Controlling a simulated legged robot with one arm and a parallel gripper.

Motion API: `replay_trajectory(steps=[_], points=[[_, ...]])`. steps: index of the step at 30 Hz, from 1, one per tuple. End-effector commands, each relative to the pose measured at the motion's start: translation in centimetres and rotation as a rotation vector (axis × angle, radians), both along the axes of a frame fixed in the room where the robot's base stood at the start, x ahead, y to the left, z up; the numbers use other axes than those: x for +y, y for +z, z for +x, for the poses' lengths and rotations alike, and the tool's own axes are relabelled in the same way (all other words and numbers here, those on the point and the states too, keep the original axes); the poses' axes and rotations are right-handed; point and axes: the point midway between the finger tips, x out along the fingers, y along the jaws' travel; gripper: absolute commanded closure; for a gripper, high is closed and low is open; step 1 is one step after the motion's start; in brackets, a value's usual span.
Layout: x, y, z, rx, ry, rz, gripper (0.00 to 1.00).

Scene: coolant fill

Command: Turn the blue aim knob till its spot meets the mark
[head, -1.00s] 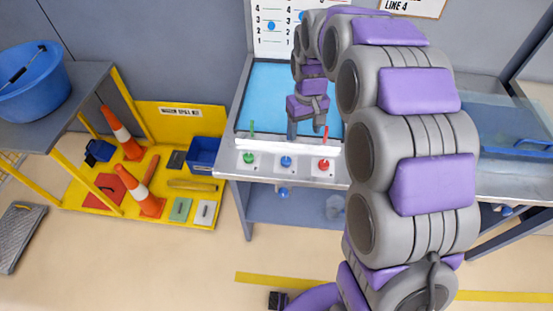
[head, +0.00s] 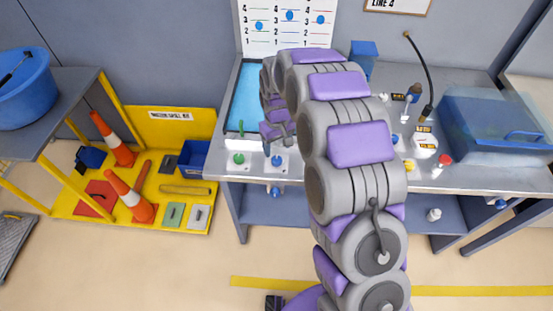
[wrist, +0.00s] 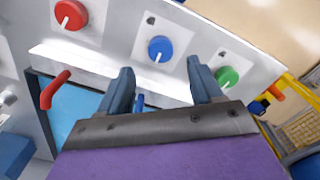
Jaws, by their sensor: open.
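The blue knob (head: 277,161) sits on the sloped front panel between the green knob (head: 239,159) and the red knob, which my arm hides in the head view. In the wrist view the blue knob (wrist: 161,48) has a white pointer line and lies just beyond my fingertips. My gripper (wrist: 160,66) is open, its fingers apart on either side of the line to the knob, not closed on it. In the head view my gripper (head: 278,141) is above the panel. The wall chart (head: 275,40) has blue spots on numbered columns; which mark is meant is too small to tell.
The wrist view shows the red knob (wrist: 70,14), the green knob (wrist: 227,76), a red peg (wrist: 53,90) and a small blue peg (wrist: 140,103) between my fingers. A green peg (head: 240,128) stands behind the panel. Bottles and a hose (head: 420,70) are at right.

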Motion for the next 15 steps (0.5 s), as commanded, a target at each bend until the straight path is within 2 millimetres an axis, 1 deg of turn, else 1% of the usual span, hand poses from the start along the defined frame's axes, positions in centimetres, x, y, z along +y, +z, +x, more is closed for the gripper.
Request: replay_trajectory(steps=[1, 6, 10, 15], points=[[0.0, -1.3, -0.1, 0.005, 0.000, -0.002, 0.35], [0.1, -4.2, -0.1, 0.001, 0.000, -0.001, 0.35], [0.1, -5.8, -0.1, 0.003, 0.000, -0.002, 0.35], [0.1, -6.8, -0.1, 0.001, 0.000, -0.002, 0.35]])
